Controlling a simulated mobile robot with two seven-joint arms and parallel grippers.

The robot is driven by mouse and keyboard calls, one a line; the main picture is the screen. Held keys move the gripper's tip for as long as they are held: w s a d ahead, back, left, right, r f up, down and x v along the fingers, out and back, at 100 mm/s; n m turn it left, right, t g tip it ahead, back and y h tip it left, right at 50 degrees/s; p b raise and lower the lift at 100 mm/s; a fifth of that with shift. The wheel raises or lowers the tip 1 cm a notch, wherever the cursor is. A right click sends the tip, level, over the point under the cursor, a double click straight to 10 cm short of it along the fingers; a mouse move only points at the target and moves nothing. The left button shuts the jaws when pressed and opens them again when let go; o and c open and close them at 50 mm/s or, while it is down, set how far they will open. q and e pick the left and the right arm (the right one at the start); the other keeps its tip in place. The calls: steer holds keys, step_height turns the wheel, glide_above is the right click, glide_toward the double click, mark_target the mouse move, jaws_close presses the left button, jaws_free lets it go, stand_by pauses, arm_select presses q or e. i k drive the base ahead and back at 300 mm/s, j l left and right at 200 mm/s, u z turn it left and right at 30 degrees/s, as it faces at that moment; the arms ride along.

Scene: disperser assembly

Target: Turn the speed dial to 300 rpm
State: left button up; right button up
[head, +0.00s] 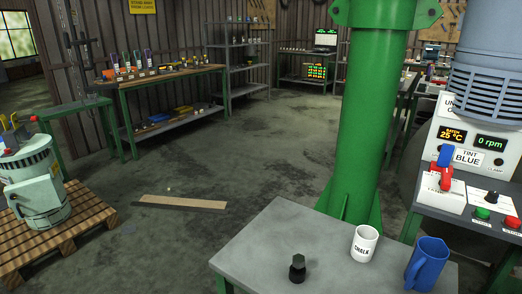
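A black knob (491,197), which looks like the speed dial, sits on a small white box on the control bench at the right. Its pointer and scale are too small to read. Above it, a green display (490,143) on the white panel reads 0 rpm. Beside that, an orange display (452,134) reads 25 °C. A green button (482,213) and a red button (511,222) are in front of the knob. Neither of my grippers shows in the head view.
A red-and-blue lever (443,171) stands left of the knob. A green column (369,120) rises left of the bench. The near grey table (255,257) holds a black hex-topped piece (297,268), a white CHALK mug (364,243) and a blue jug (427,264). A plank (183,202) lies on the floor.

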mark_target(492, 197)
steer(key=z, duration=2.35)
steer(key=i+l+z, duration=0.55)
steer(key=i+z, duration=0.55)
steer(key=i+l+u, duration=0.15)
steer(key=i+u, duration=0.15)
steer(key=i, duration=0.25)
steer(key=i+l+u, duration=0.3)
steer(key=i, duration=0.2)
